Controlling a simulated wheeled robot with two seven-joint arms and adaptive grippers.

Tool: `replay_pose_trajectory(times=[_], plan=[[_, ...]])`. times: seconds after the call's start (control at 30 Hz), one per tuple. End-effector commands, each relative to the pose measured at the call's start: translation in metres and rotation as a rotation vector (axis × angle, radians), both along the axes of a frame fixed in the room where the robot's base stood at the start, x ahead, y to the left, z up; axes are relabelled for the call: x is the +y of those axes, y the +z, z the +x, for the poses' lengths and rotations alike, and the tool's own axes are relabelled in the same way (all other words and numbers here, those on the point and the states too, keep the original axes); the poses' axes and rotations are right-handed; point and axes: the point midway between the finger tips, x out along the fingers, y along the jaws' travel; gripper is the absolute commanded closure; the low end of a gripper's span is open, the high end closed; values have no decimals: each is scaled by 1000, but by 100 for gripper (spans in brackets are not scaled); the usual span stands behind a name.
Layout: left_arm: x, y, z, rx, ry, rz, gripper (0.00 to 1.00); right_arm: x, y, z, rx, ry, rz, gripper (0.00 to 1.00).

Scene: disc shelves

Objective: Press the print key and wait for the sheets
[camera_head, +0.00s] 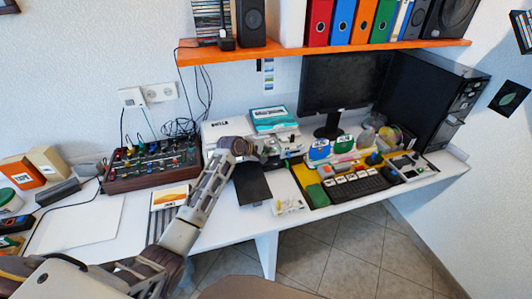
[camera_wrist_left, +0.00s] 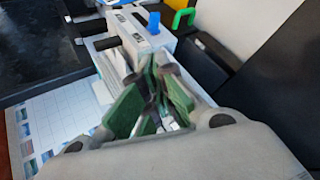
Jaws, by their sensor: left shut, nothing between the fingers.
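A white printer-like unit (camera_head: 222,129) stands on the white desk behind my left gripper, with a teal-and-white box on top of its right part. A black flat panel (camera_head: 252,186) lies in front of it, with no sheets visible on it. My left gripper (camera_head: 270,151) is shut and empty, at the front of this unit. In the left wrist view its green-padded fingers (camera_wrist_left: 152,98) are together, in front of a pale device (camera_wrist_left: 138,32) with a blue knob and dark parts. I cannot make out the print key or whether the fingertips touch anything. My right gripper is not in view.
A mixer-like box (camera_head: 152,165) with knobs stands left of my arm. A monitor (camera_head: 333,83), a keyboard (camera_head: 362,188) and a black computer tower (camera_head: 430,95) crowd the right. An orange shelf (camera_head: 330,50) hangs above.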

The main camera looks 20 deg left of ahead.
Motion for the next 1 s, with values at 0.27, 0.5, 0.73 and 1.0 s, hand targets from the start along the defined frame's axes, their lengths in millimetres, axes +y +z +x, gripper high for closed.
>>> replay_pose_trajectory(times=[0.27, 0.5, 0.73, 1.0], plan=[[2, -4, 3, -1, 1, -1, 100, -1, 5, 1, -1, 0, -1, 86], [2, -6, 3, -1, 0, 0, 100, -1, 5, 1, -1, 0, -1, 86], [2, -6, 3, 0, 0, 0, 100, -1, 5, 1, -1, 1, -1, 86], [2, -7, 4, 0, 0, 0, 100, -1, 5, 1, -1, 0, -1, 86]])
